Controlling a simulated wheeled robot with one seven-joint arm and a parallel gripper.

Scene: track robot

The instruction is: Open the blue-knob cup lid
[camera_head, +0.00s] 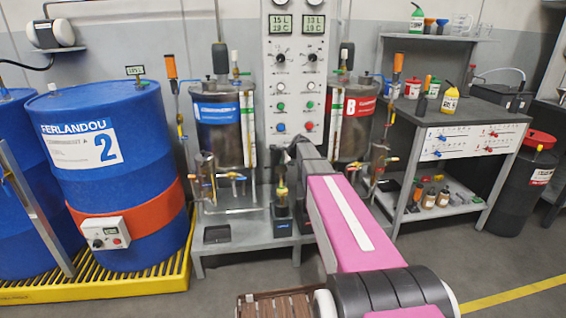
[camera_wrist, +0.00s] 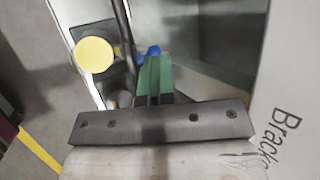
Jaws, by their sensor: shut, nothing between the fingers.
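In the wrist view my gripper (camera_wrist: 154,66) is shut, its green fingers together with nothing between them. A small blue part (camera_wrist: 153,50) shows just beyond the fingertips. It may be the blue knob, but its shape is mostly hidden behind the fingers, and I cannot tell whether they touch it. No cup or lid can be made out clearly. In the head view my pink arm reaches forward to the low grey bench between the two tanks, and its end hides my fingers. A small dark stand (camera_head: 282,222) with a clear, yellowish part sits on the bench just left of my arm.
A yellow round disc (camera_wrist: 95,55) lies left of my fingers. The blue-labelled tank (camera_head: 218,112) and red-labelled tank (camera_head: 358,118) flank the control panel (camera_head: 294,75). Blue drums (camera_head: 110,190) stand left, a workbench (camera_head: 470,142) right.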

